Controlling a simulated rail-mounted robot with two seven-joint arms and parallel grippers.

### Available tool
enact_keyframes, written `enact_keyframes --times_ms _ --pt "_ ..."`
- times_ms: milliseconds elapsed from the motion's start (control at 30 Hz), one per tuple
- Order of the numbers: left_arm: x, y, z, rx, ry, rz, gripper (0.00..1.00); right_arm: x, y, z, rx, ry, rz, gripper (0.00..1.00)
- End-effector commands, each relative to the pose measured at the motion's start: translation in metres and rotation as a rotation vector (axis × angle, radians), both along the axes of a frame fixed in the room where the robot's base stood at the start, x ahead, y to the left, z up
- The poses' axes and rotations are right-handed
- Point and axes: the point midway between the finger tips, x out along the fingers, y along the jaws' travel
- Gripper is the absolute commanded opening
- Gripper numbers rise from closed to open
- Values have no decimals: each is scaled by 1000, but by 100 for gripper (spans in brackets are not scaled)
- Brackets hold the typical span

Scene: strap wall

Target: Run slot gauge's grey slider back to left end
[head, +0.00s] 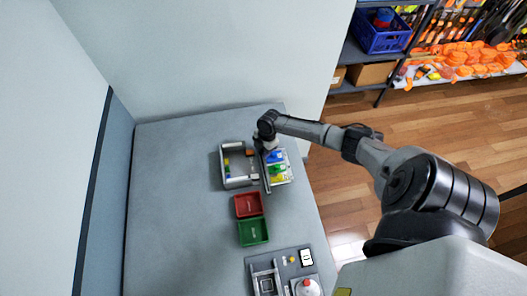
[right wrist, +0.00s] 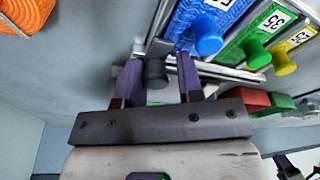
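The slot gauge (right wrist: 228,72) is a pale-railed piece beside coloured plates with blue, green and yellow knobs, seen in the right wrist view. Its grey slider has a dark round knob (right wrist: 156,73), by the rail's left part in that view. My right gripper (right wrist: 159,80) has its two purple fingers either side of this knob, with a visible gap to the right finger; contact on the left is unclear. In the head view the right gripper (head: 268,152) is over the gauge area (head: 277,180) and hides part of it. My left gripper is not seen.
A grey open tray (head: 224,175) stands left of the gauge. A red bin (head: 248,205) and a green bin (head: 253,232) sit in front of it. A grey fixture (head: 262,264) is at the near right. The table's left side is clear; walls bound it.

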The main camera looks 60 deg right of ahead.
Motion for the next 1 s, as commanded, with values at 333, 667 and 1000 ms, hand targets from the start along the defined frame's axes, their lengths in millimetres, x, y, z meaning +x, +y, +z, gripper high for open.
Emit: enact_keyframes --times_ms 333,667,1000 --pt "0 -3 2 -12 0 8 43 1 -1 2 -5 -8 0 13" --pt "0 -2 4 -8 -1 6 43 0 2 2 -3 -9 1 13" --pt "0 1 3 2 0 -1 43 -1 2 1 -2 -6 1 43"
